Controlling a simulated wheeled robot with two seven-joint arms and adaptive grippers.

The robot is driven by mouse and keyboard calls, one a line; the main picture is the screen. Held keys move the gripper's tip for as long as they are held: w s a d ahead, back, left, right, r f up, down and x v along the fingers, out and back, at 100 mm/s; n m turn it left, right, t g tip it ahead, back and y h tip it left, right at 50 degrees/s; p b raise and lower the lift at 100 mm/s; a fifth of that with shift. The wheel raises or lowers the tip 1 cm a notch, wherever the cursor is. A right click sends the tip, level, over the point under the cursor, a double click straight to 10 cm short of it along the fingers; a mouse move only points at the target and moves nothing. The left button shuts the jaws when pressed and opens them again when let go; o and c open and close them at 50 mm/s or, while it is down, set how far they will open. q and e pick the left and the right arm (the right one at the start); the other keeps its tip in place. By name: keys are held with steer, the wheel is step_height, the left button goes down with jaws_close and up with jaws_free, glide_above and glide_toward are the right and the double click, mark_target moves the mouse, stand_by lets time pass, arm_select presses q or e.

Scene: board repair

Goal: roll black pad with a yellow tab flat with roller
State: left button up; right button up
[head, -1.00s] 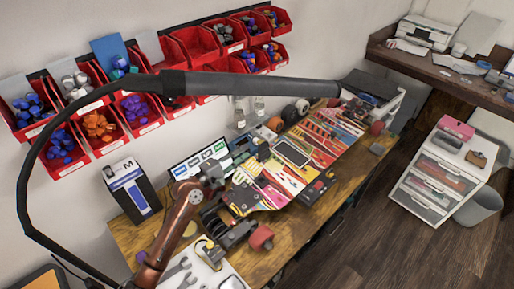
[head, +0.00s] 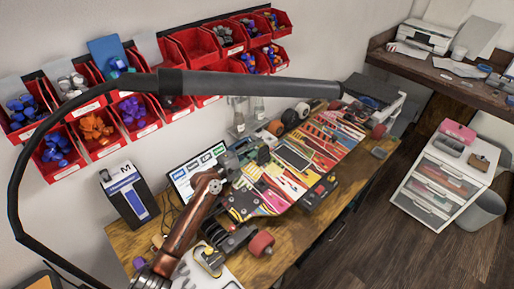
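A patterned skateboard deck (head: 335,135) lies across the workbench. A dark rectangular pad (head: 293,157) lies on its middle; I cannot make out a yellow tab on it. My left arm, copper-coloured, reaches in from the lower left. Its grey gripper (head: 238,160) is over the near left part of the deck, left of the pad and apart from it. The fingers blend into dark parts behind them, so their opening and any hold are unclear. A small dark block (head: 263,155) shows between gripper and pad; I cannot tell whether it is the roller. My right gripper is out of view.
A black lamp arm (head: 250,86) spans above the bench. Red bins (head: 205,45) line the wall. A tablet-like screen (head: 183,183) and a blue-and-black box (head: 128,195) stand behind my arm. A red wheel (head: 261,243) sits at the near edge. A drawer unit (head: 435,185) stands right.

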mark_target(262, 161)
arm_select(q)
jaws_close()
stand_by(0.4)
steer(key=shift+s+d, duration=0.1)
steer(key=shift+s+d+r+m, duration=0.2)
steer(key=shift+s+d+m, duration=0.2)
steer(key=shift+m, duration=0.4)
steer(key=shift+s+d+r+m+p, duration=0.1)
steer(key=shift+s+d+m+p, duration=0.2)
steer(key=shift+m, duration=0.25)
steer(key=shift+s+d+m+p, duration=0.2)
steer(key=shift+s+m, duration=0.15)
steer(key=shift+m, duration=0.2)
steer(key=shift+s+d+f+m, duration=0.1)
steer(key=shift+s+d+m, duration=0.3)
steer(key=shift+m, duration=0.4)
steer(key=shift+s+d+f+m, duration=0.1)
steer(key=shift+s+d+m, duration=0.3)
steer(key=shift+m, duration=0.4)
steer(key=shift+s+a, duration=0.1)
steer(key=shift+o, duration=0.4)
jaws_free()
